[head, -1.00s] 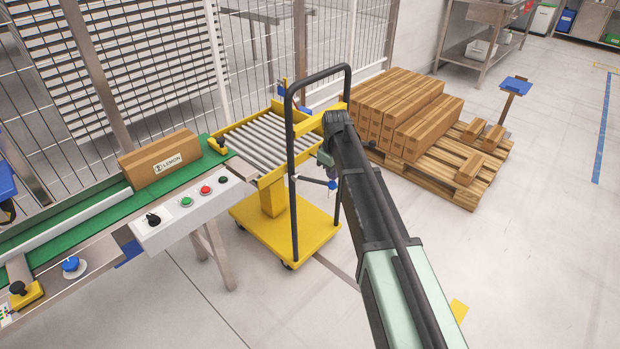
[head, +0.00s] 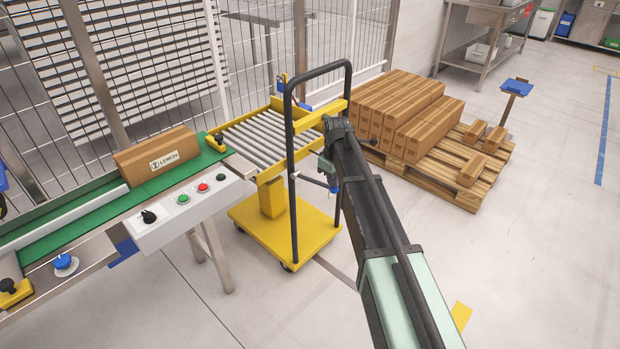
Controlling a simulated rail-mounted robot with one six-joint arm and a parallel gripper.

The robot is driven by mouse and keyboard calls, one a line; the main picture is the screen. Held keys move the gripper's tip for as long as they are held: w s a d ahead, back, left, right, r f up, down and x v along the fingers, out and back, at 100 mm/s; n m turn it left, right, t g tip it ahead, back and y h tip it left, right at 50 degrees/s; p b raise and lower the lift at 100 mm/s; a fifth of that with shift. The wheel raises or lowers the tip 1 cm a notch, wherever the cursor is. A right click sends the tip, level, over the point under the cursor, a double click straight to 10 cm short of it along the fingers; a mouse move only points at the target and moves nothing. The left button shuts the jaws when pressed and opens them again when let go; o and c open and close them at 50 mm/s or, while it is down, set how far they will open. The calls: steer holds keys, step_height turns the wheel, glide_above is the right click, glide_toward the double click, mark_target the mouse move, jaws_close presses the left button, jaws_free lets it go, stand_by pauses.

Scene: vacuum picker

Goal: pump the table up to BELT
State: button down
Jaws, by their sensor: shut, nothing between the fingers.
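The yellow lift cart (head: 320,238) stands at the end of the green conveyor belt (head: 207,158). Its roller table (head: 262,138) lies close to the belt end; I cannot tell exactly whether the two are level. A dark push handle (head: 291,150) rises at the cart's near side. A thin pump lever (head: 310,179) with a blue knob (head: 333,187) sticks out low on the right of the cart. My gripper (head: 326,167) is shut and empty, just above the blue knob. My forearm partly hides it, and I cannot tell whether it touches the knob.
A lemon carton (head: 138,164) lies on the belt. A control panel (head: 188,212) with buttons fronts the conveyor. A pallet (head: 440,182) with several cartons stands behind my arm to the right. A wire fence closes off the back. The floor at right is open.

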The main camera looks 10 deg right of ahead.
mark_target(335, 192)
steer(key=shift+s+d+f+b, duration=0.1)
steer(key=shift+f+b, duration=0.2)
steer(key=shift+f, duration=0.2)
steer(key=shift+s+d+f+b, duration=0.1)
steer(key=shift+f+b, duration=0.15)
steer(key=shift+f, duration=0.2)
step_height(335, 192, down, 3)
steer(key=b, duration=0.3)
steer(key=shift+s, duration=0.1)
